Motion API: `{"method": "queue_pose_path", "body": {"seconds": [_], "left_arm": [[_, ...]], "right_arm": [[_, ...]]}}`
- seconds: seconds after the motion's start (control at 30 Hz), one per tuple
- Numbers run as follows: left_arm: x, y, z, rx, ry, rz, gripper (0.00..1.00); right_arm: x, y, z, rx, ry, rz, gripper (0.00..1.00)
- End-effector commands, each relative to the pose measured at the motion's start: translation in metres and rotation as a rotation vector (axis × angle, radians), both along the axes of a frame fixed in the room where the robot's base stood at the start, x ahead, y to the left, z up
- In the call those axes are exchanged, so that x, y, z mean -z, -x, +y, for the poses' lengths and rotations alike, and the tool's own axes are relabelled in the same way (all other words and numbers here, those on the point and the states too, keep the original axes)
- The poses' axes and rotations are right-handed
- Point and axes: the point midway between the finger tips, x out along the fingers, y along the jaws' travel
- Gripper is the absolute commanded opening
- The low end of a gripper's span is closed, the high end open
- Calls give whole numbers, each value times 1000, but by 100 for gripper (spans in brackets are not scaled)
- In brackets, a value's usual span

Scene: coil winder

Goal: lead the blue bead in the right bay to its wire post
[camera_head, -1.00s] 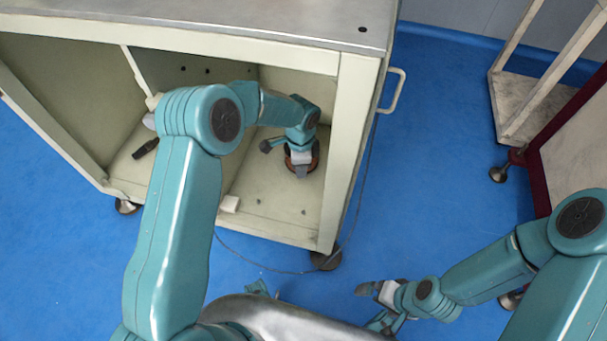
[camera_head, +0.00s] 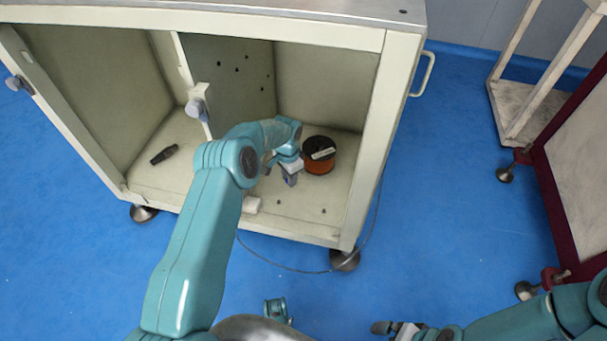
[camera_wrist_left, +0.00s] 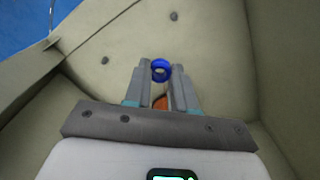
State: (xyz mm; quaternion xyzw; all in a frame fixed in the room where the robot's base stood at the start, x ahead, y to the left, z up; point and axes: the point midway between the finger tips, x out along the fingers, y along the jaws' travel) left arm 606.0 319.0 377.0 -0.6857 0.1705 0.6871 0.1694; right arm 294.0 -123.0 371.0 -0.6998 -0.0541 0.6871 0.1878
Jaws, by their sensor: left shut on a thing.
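My left gripper (camera_head: 291,179) is inside the right bay of the cabinet, low and just left of a spool. In the left wrist view its fingers (camera_wrist_left: 160,76) are shut on the blue bead (camera_wrist_left: 160,66), a small ring at the fingertips. The head view does not show the bead clearly. I cannot make out a wire post for certain; small dark spots (camera_wrist_left: 174,16) on the bay floor may be holes or studs. My right gripper (camera_head: 395,329) is outside the cabinet at the bottom edge; its jaws are unclear.
The black-and-orange spool (camera_head: 318,157) stands in the right bay. A white block (camera_head: 252,205) lies near the bay's front edge. A divider (camera_head: 190,80) with a knob separates the left bay, which holds a dark object (camera_head: 164,154). A cable (camera_head: 300,271) runs along the blue floor.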

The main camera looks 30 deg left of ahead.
Motion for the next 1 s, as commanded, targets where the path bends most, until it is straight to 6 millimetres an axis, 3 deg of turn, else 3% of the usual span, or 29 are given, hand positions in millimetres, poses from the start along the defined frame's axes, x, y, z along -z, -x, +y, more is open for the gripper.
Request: {"method": "queue_pose_path", "body": {"seconds": [0.1,0.33,1.0], "left_arm": [[21,10,18,-37,-1,3,0],[40,22,36,-75,-1,0,0],[90,25,38,-74,0,0,0]], "right_arm": [[4,0,0,2,0,-2,100],[7,-1,-1,2,0,-2,100],[30,-6,-5,22,4,-11,100]]}}
